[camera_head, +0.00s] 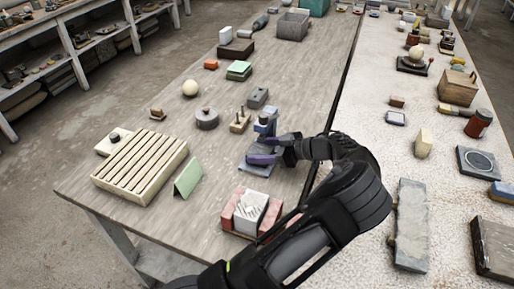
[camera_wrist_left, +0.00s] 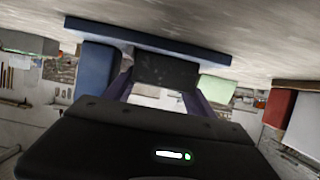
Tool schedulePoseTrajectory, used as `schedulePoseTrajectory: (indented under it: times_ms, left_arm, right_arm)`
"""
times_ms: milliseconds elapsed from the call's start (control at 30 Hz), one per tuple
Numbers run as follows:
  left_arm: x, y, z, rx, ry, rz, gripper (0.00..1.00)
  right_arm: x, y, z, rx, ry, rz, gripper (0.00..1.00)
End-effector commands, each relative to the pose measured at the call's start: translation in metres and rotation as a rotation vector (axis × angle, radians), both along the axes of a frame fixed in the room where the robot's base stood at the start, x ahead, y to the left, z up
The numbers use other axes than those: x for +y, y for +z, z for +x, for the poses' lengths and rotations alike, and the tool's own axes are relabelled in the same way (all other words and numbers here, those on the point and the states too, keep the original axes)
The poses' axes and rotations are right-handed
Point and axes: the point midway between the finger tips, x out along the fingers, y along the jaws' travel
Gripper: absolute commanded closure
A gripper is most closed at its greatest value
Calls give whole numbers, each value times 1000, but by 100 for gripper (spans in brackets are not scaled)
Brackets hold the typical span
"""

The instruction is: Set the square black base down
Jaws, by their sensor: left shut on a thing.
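My left gripper (camera_head: 262,152), with purple fingers, is low over the left table. It is shut on a dark block, the square black base (camera_wrist_left: 166,70), which shows between the fingers in the wrist view. In the head view the base is mostly hidden by the fingers. A flat blue-grey slab (camera_head: 255,169) lies on the table just below the gripper, and it also shows in the wrist view (camera_wrist_left: 205,53). The base overlaps this slab in the picture; I cannot tell whether they touch. My right gripper is not in view.
A blue block (camera_head: 265,125) stands close behind the gripper. A green folded card (camera_head: 188,178) and a slatted cream block (camera_head: 140,165) are to the left. Red blocks (camera_head: 228,215) flank a white block in front. A round lidded pot (camera_head: 206,119) is further back.

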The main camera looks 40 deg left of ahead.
Motion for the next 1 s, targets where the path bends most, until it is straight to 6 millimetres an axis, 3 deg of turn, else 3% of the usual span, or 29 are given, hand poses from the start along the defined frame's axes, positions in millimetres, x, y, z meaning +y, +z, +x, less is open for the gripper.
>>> schedulePoseTrajectory:
  times_ms: [33, 67, 167, 567, 767, 1000]
  left_arm:
    - [0, 0, 0, 0, 0, 1, 100]
    - [0, -1, 0, 1, 1, -1, 36]
    - [0, -1, 0, 1, 1, -1, 28]
    - [-5, 1, 2, -1, 1, 0, 27]
    - [-29, 10, 10, -2, -1, 0, 27]
    - [-77, 31, 25, -3, -3, 1, 27]
  right_arm:
    - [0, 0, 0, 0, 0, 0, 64]
    - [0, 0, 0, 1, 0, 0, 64]
    - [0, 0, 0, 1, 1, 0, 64]
    - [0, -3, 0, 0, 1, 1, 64]
    - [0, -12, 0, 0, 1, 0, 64]
    - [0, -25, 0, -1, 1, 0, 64]
